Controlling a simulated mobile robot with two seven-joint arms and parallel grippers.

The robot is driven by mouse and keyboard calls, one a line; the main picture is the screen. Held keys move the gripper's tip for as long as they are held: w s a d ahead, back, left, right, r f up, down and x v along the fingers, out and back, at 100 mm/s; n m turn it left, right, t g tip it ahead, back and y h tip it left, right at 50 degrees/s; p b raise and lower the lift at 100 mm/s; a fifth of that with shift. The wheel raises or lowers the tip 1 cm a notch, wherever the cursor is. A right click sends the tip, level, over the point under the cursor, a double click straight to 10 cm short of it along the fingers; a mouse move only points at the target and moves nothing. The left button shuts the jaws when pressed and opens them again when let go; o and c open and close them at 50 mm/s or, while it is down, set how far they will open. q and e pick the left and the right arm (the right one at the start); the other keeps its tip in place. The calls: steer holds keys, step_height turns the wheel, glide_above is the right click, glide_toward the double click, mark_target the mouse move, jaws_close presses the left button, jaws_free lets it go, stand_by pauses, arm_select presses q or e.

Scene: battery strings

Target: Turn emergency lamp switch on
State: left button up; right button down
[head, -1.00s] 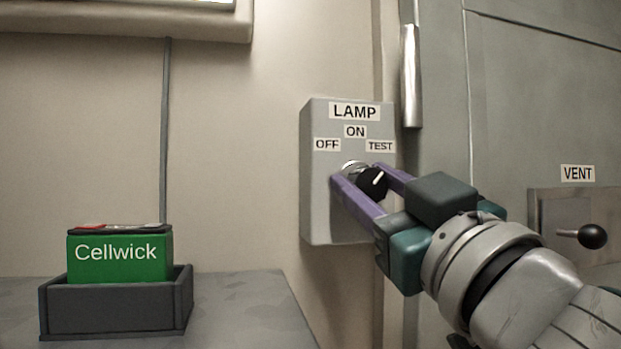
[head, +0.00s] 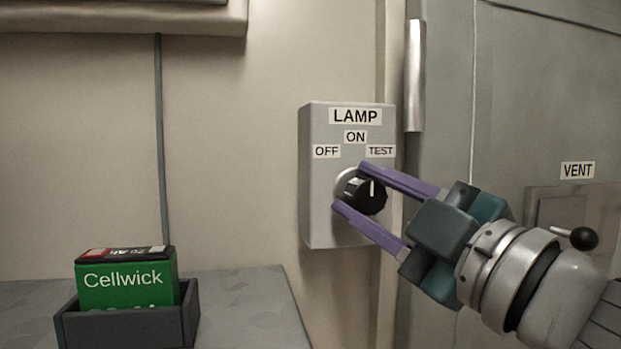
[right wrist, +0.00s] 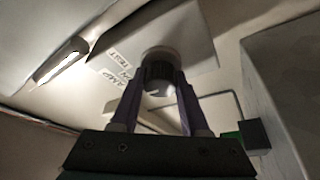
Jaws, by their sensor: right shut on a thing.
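The lamp switch box (head: 317,225) is a grey box on the wall, labelled LAMP, with OFF, ON and TEST marks around a black round knob (head: 374,198). The knob's white pointer line stands about upright, towards ON. My right gripper (head: 349,186) is shut on the knob, one purple finger at its upper side and the other at its lower left. In the right wrist view the knob (right wrist: 160,68) sits between the two fingertips, partly hidden by them. My left gripper is not in view.
A green Cellwick battery (head: 125,283) sits in a dark tray (head: 130,330) on the grey bench at lower left. A vent lever (head: 583,238) is at the right, behind my right arm. A vertical metal handle (head: 414,75) is right of the switch box.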

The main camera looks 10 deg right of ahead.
stand_by(0.3)
steer(key=shift+c, duration=2.1)
jaws_free()
steer(key=b+v, duration=0.5)
steer(key=v, duration=0.5)
steer(key=shift+b, duration=0.4)
